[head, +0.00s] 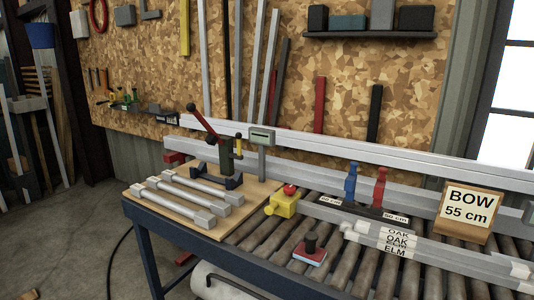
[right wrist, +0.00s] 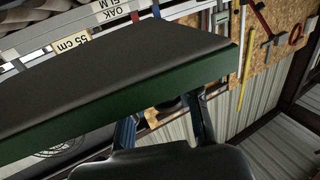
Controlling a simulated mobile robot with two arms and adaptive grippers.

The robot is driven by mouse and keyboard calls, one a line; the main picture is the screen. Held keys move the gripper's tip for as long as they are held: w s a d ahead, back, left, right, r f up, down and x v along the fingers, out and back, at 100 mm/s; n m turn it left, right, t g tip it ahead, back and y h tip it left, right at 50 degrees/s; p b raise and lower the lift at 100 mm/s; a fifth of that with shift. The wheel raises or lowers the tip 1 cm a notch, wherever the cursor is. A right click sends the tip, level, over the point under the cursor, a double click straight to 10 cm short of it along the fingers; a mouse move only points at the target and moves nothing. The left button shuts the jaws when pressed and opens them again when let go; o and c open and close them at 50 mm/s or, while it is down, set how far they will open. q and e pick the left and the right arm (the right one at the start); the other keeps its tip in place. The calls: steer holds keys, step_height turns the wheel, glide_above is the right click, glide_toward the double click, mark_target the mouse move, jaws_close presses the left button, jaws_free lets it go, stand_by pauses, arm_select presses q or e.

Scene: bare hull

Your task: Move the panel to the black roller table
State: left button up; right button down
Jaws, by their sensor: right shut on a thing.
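A large dark grey panel (right wrist: 110,75) with a green edge fills much of the right wrist view, close to the camera. My right gripper (right wrist: 165,125) shows at the bottom of that view as dark parts below the panel's green edge. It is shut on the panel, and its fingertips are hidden. A roller table (head: 372,278) with dark rollers and a dark blue frame stands at the lower right of the head view. Neither the panel nor either gripper shows in the head view.
On the table are a wooden board (head: 205,222) with several metal bars, a yellow block (head: 283,206), a red-and-black pad (head: 310,250), labelled beams (head: 395,243) and a "BOW 55 cm" sign (head: 468,212). A long rail runs behind. Grey floor (head: 75,245) is open at left.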

steer(key=s+a+f+n+y, duration=0.1)
steer(key=s+a+f+y, duration=0.1)
steer(key=s+a, duration=0.2)
steer(key=shift+s+f+y+p, duration=0.2)
steer(key=shift+s+y+p, duration=0.15)
steer(key=shift+s, duration=0.6)
